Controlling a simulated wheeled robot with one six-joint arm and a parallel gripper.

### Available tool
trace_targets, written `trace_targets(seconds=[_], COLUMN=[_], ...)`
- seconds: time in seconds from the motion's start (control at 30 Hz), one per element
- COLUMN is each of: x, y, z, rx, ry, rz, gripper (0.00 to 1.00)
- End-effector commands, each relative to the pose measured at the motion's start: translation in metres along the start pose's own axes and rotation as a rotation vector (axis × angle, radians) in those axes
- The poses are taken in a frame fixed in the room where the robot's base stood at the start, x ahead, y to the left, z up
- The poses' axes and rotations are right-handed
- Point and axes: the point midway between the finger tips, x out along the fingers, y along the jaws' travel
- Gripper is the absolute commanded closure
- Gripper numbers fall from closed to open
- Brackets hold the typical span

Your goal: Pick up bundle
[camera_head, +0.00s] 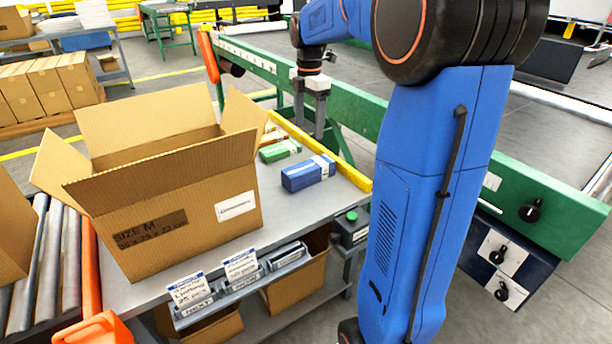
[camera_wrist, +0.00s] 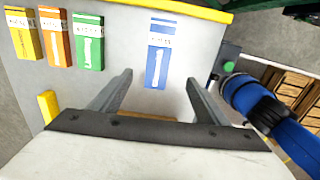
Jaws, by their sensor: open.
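A blue bundle (camera_head: 307,173) with a white band lies on the grey table (camera_head: 207,258), near its yellow back edge. In the wrist view the blue bundle (camera_wrist: 160,53) lies ahead of my gripper (camera_wrist: 158,82), roughly between the lines of its two fingers. My gripper is open and empty, and the bundle is apart from it. A green bundle (camera_head: 280,151) lies to the left of the blue one. Orange (camera_wrist: 57,38) and yellow (camera_wrist: 22,35) bundles stand in the same row in the wrist view.
An open cardboard box (camera_head: 180,200) marked SIZE M stands on the table's left. Labelled card holders (camera_head: 240,280) line the front edge. A small box with a green button (camera_head: 351,216) is at the right corner. A green machine beam (camera_head: 345,115) runs behind.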

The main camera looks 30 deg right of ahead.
Motion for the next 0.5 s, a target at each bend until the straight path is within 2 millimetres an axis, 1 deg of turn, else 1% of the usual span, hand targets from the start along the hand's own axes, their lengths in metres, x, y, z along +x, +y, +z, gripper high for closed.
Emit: trace_targets(seconds=[0.17, 0.5], x=[0.023, 0.083], y=[0.000, 0.000], z=[0.000, 0.000], rx=[-0.004, -0.003], ry=[0.002, 0.002], rz=[-0.004, -0.004], gripper=[0.31, 0.31])
